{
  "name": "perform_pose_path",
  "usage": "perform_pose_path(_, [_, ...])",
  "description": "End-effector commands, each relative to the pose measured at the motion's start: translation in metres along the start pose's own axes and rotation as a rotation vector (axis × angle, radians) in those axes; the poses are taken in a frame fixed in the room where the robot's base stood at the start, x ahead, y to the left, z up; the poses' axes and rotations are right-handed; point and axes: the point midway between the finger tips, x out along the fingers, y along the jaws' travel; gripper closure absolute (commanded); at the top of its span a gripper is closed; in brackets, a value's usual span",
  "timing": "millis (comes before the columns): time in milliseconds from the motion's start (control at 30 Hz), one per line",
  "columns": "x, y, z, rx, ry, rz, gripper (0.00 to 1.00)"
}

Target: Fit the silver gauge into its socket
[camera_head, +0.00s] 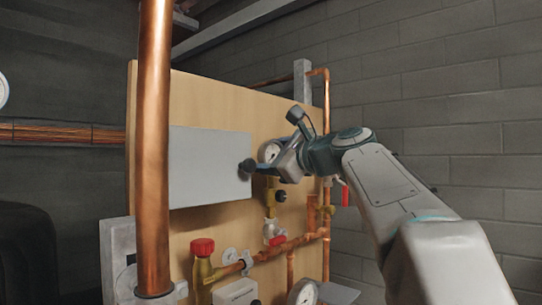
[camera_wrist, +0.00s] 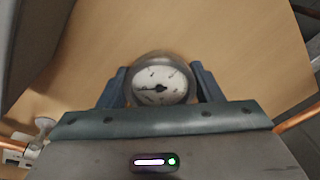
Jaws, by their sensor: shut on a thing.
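My gripper (camera_head: 270,168) is shut on the silver gauge (camera_wrist: 160,82), a round gauge with a white dial and a grey rim. In the wrist view the gauge sits between the two dark blue fingers. In the head view the gauge (camera_head: 269,151) shows its dial in front of the wooden board, just right of the grey panel. A brass fitting (camera_head: 272,194) is below it; I cannot tell whether the gauge touches it. The socket is not clearly identifiable.
A thick copper pipe (camera_head: 154,140) stands upright at the left front. The wooden board (camera_head: 200,93) carries a grey panel (camera_head: 205,165), a red-capped valve (camera_head: 202,247) and copper pipework (camera_head: 300,241). Another gauge (camera_head: 303,293) is at the bottom edge. A block wall (camera_head: 460,120) is behind.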

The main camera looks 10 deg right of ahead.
Motion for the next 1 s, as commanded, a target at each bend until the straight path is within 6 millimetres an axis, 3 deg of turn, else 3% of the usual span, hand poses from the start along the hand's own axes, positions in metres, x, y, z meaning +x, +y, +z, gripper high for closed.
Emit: perform_pose_path(1000, [0.0, 0.0092, -0.0087, 0.0, -0.001, 0.0, 0.73])
